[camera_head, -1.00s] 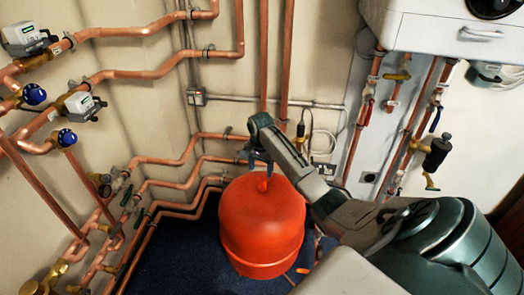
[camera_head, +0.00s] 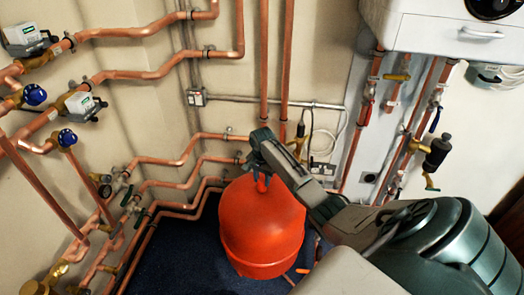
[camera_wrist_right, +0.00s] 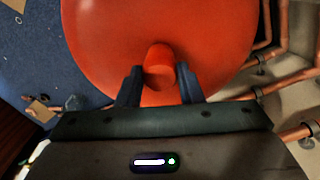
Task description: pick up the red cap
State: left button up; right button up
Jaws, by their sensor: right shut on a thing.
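The red cap (camera_wrist_right: 159,57) is a short red cylinder on top of the large red tank (camera_head: 262,230). In the head view the cap (camera_head: 262,185) is mostly hidden by my right gripper (camera_head: 262,177). In the right wrist view my right gripper (camera_wrist_right: 159,75) has one dark finger on each side of the cap and is shut on it. The cap still appears to be at the tank's top; whether it is loose from it I cannot tell. My left gripper is in neither view.
Copper pipes (camera_head: 175,160) with valves run along the left wall and behind the tank. More pipes (camera_head: 370,120) hang below the white boiler (camera_head: 440,35) at right. The dark blue floor (camera_head: 180,260) left of the tank is clear.

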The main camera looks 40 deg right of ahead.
aim_at(262, 179)
jog(key=shift+r, duration=0.1)
